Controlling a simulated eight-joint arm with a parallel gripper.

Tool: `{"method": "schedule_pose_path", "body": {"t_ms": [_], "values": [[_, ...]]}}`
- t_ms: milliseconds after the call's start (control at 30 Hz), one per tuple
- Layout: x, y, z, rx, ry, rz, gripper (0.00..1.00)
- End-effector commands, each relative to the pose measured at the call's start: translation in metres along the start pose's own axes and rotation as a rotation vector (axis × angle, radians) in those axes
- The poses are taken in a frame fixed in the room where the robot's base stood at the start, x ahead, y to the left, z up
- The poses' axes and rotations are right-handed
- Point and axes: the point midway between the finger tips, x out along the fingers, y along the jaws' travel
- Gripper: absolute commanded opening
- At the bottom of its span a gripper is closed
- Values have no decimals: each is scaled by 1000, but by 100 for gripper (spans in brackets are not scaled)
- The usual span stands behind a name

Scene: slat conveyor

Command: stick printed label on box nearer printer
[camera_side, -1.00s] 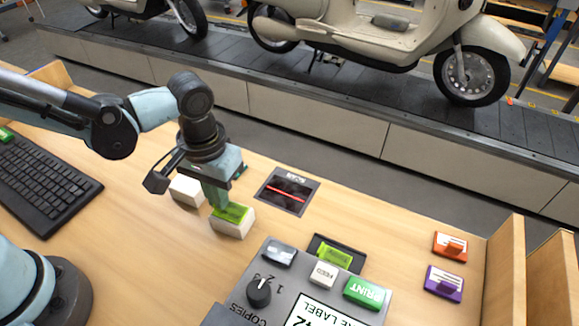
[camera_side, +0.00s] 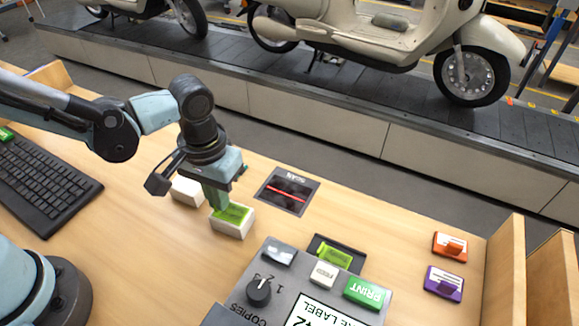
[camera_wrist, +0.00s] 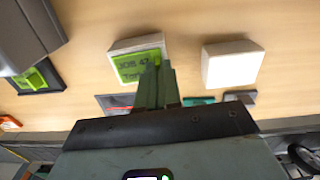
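A white box (camera_side: 230,226), the one nearer the printer, stands on the wooden desk; it also shows in the wrist view (camera_wrist: 122,45). A lime-green printed label (camera_side: 240,212) lies flat against its top, with "JOB 42" readable in the wrist view (camera_wrist: 128,68). My gripper (camera_side: 218,205) points down at the label, its fingers (camera_wrist: 155,68) close together on the label's upright tab. The fingers hide part of the label. The printer (camera_side: 275,280) is a grey unit at the front, with another green label (camera_side: 335,257) in its dark tray.
A second white box (camera_side: 186,191) stands to the left, without a visible label. A scan window (camera_side: 287,191) with a red line lies to the right. Orange (camera_side: 450,246) and purple (camera_side: 443,284) labels lie far right. A keyboard (camera_side: 42,185) is at the left.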

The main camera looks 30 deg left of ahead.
Motion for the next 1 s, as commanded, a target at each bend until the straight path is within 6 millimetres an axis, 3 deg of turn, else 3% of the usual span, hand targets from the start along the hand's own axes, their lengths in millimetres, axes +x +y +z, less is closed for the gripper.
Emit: {"method": "schedule_pose_path", "body": {"t_ms": [400,600,767,900,1000], "values": [[0,0,0,0,0,0,0],[0,0,0,0,0,1,34],[0,0,0,0,0,1,34],[0,0,0,0,0,1,55],[0,0,0,0,0,1,55]]}}
